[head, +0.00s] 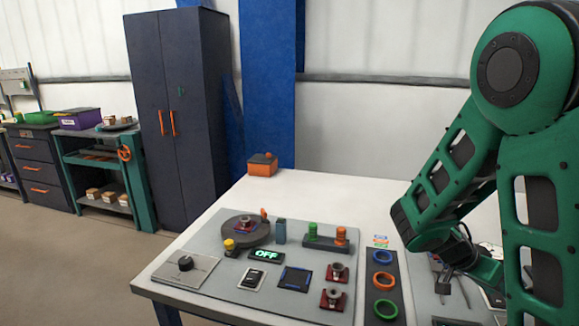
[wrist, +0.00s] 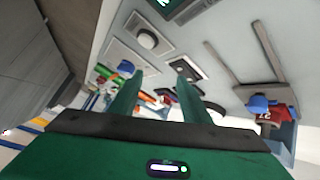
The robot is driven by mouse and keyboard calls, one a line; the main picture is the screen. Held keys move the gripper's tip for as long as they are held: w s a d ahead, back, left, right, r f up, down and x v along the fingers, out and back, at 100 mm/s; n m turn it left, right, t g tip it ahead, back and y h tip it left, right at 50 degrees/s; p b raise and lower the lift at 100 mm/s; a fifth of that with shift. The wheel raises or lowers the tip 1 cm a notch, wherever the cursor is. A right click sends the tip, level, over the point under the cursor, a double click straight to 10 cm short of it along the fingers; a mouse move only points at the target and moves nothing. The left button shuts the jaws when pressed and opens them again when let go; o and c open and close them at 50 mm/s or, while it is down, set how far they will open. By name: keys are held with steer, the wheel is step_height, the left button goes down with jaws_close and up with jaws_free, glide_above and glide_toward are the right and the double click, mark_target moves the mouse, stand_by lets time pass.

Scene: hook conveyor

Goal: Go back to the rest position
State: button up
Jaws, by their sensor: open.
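My gripper (head: 445,285) hangs at the end of my green arm, at the right of the table in the head view, just right of the strip of coloured rings. In the wrist view, its two green fingers (wrist: 158,78) stand apart with nothing held between them. Beyond them show a grey panel with a round knob (wrist: 147,39) and small coloured parts. What lies directly under the gripper is partly hidden by my arm in the head view.
The white table (head: 330,190) carries a grey board with a turntable (head: 232,233), an OFF display (head: 266,254), red blocks and a ring strip (head: 383,285). An orange box (head: 262,165) sits at the back. A dark cabinet (head: 180,110) and shelves stand left.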

steer(key=s+a+y, duration=0.1)
steer(key=s+y, duration=0.1)
steer(key=s, duration=0.1)
steer(key=s+a+r+n+y, duration=0.1)
steer(key=s+y, duration=0.1)
steer(key=s, duration=0.1)
steer(key=s+a+n+y, duration=0.1)
steer(key=s, duration=0.2)
steer(key=shift+s+a+r+g+y, duration=0.2)
steer(key=shift+s+r+g+y, duration=0.1)
steer(key=shift+y, duration=0.1)
steer(key=s+a+r+n+t+y, duration=0.1)
steer(key=s+a+r+n+y, duration=0.3)
steer(key=s+a, duration=0.3)
steer(key=shift+s+r+n+t, duration=0.35)
steer(key=shift+s+n, duration=0.25)
steer(key=shift+n, duration=0.2)
steer(key=shift+w+f, duration=0.25)
steer(key=shift+w, duration=0.35)
